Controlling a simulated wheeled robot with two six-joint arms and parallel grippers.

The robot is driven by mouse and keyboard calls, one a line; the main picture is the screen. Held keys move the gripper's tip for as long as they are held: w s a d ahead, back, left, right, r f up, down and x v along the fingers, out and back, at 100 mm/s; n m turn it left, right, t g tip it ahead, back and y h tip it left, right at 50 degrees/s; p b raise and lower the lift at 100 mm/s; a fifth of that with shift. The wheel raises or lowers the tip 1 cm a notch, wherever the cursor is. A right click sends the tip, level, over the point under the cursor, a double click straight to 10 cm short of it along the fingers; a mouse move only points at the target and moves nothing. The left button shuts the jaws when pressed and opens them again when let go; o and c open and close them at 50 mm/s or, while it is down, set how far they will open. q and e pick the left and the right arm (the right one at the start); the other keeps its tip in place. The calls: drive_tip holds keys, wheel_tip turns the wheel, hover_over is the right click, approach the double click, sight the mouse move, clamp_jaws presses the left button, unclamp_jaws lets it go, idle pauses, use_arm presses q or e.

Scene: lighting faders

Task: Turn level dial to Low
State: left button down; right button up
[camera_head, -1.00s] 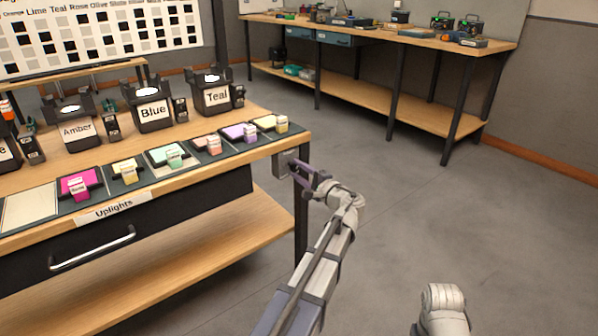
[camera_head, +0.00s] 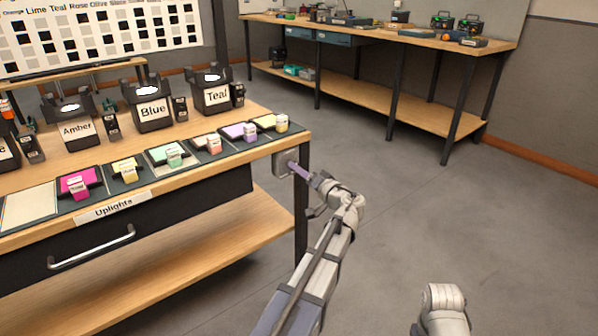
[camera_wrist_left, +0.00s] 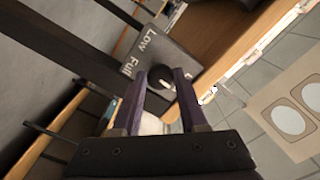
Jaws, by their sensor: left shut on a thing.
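The level dial's grey panel (camera_head: 281,164) is fixed to the right end of the workbench, by the front leg. In the left wrist view the panel (camera_wrist_left: 182,62) carries the words Low and Full. The dark dial (camera_wrist_left: 164,78) sits between the purple fingers of my left gripper (camera_wrist_left: 163,74), which is shut on it. In the head view my left gripper (camera_head: 294,167) reaches the panel from the right. The fingers partly hide the dial, so I cannot tell its exact setting. My right gripper is out of view.
The workbench (camera_head: 270,212) holds several coloured faders, with an Uplights label (camera_head: 112,209) at the front edge. Labelled lamp boxes, such as Teal (camera_head: 213,94), stand behind them. A second bench (camera_head: 400,36) stands at the back. The floor to the right is clear.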

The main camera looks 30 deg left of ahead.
use_arm(q)
drive_tip(key=n, duration=2.6)
drive_tip(key=shift+w+d, duration=0.1)
drive_tip(key=shift+w, duration=0.15)
idle(0.4)
drive_tip(key=shift+c, duration=2.3)
unclamp_jaws()
drive_tip(key=v, duration=0.7)
drive_tip(key=shift+d, duration=0.4)
drive_tip(key=shift+s, duration=0.15)
